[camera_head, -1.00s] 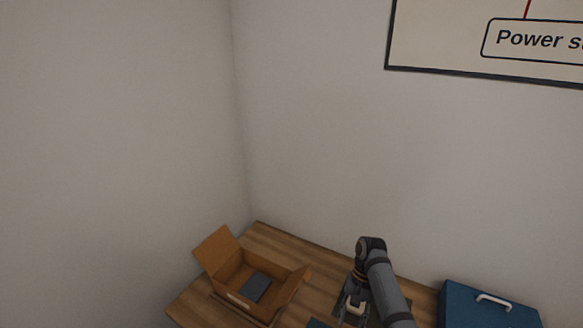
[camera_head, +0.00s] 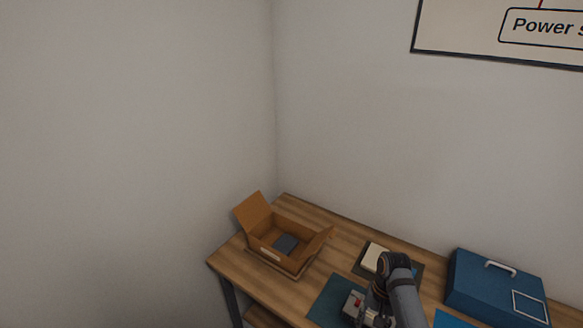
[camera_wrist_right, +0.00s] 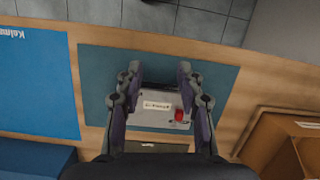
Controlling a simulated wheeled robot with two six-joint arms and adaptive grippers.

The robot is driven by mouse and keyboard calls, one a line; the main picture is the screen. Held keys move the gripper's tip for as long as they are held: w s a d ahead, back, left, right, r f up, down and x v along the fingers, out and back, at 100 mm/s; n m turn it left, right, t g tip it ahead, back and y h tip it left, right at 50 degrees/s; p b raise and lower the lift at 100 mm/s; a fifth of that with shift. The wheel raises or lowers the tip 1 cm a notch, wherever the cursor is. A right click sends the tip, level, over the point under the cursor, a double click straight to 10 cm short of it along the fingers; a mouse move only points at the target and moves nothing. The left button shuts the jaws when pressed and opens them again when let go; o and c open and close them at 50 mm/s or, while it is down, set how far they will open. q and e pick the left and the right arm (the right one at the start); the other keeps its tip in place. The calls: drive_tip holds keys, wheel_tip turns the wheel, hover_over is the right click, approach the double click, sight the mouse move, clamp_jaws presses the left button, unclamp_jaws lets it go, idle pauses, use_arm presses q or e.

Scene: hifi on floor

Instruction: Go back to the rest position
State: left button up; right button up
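My right arm comes into the head view from the bottom right. In the right wrist view my right gripper (camera_wrist_right: 159,72) is open, with its two fingers apart on either side of a light grey box with a label and a red button (camera_wrist_right: 154,103). The box lies on a teal mat (camera_wrist_right: 105,75); whether the fingers touch it I cannot tell. The head view shows the box (camera_head: 353,301) partly hidden by my arm, on the teal mat (camera_head: 325,304). My left gripper is not in view.
An open cardboard box (camera_head: 283,254) with a dark item inside stands at the table's left end. A pale item (camera_head: 374,255) rests on a dark mat behind my arm. A blue case (camera_head: 497,285) with a handle stands at the right. A wall rises behind the table (camera_head: 322,224).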

drive_tip(key=s+d+r+n+t+h, duration=0.1)
drive_tip(key=s+r+n+t, duration=0.25)
drive_tip(key=s, duration=0.45)
drive_tip(key=s+d+r+n+t+h, duration=0.1)
drive_tip(key=s+r+n+t, duration=0.25)
drive_tip(key=s, duration=0.35)
wheel_tip(320, 180, down, 31)
drive_tip(key=s+d+m+g+b, duration=0.1)
drive_tip(key=s+d+g+b, duration=0.15)
drive_tip(key=b, duration=0.35)
use_arm(q)
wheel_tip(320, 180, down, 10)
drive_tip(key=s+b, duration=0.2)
drive_tip(key=b, duration=0.2)
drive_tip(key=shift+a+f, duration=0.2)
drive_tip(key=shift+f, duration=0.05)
use_arm(e)
drive_tip(key=s+d+f+g, duration=0.1)
drive_tip(key=s+f, duration=1.7)
drive_tip(key=f, duration=0.3)
drive_tip(key=shift+s+d+f, duration=0.2)
drive_tip(key=shift+f, duration=0.05)
